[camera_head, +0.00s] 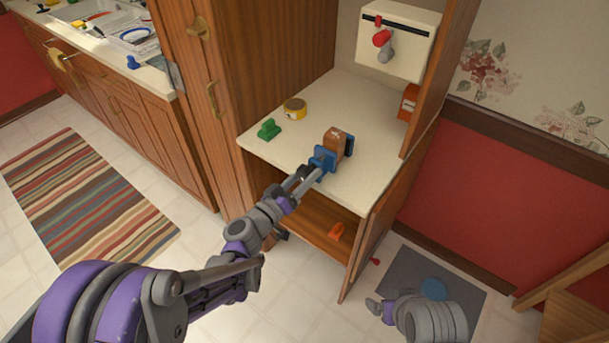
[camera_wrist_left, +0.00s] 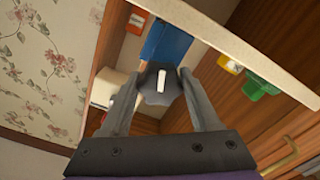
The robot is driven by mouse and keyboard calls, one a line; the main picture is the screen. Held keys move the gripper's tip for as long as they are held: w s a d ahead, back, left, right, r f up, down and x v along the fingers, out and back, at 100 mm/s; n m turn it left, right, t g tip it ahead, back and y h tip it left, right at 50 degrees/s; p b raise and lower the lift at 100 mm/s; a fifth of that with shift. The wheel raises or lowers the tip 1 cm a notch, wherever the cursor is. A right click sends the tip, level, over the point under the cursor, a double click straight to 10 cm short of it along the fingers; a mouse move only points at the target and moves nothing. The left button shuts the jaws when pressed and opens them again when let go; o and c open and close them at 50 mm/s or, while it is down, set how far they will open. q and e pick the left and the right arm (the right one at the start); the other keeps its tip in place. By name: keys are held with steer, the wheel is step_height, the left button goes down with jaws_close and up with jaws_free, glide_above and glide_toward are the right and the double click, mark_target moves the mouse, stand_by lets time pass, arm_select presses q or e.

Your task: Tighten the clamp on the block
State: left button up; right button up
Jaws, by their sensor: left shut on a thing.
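A brown block (camera_head: 335,139) stands on the white shelf surface inside the wooden cabinet. A blue clamp (camera_head: 322,158) sits against the block, its blue plate on the near side and a dark blue part on the right side. My left gripper (camera_head: 305,178) reaches in from the front to the clamp. In the left wrist view, my left gripper (camera_wrist_left: 160,85) has its fingers shut on a dark grey knob (camera_wrist_left: 158,92) with a white mark, just in front of the blue clamp body (camera_wrist_left: 168,43). My right gripper (camera_head: 378,308) is low at the lower right, its jaws unclear.
A yellow round tin (camera_head: 295,108) and a green object (camera_head: 269,129) stand left of the block. A white wall box (camera_head: 395,40) with a red-ended part hangs behind. The cabinet's right side panel (camera_head: 415,150) bounds the space.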

stand_by(0.3)
arm_select(q)
steer(key=o, duration=1.4)
steer(key=shift+c, duration=0.2)
steer(key=shift+s+a, duration=0.1)
steer(key=v, duration=1)
steer(key=shift+s+a+b, duration=0.15)
steer(key=shift+s+b, duration=0.1)
steer(key=shift+b, duration=0.1)
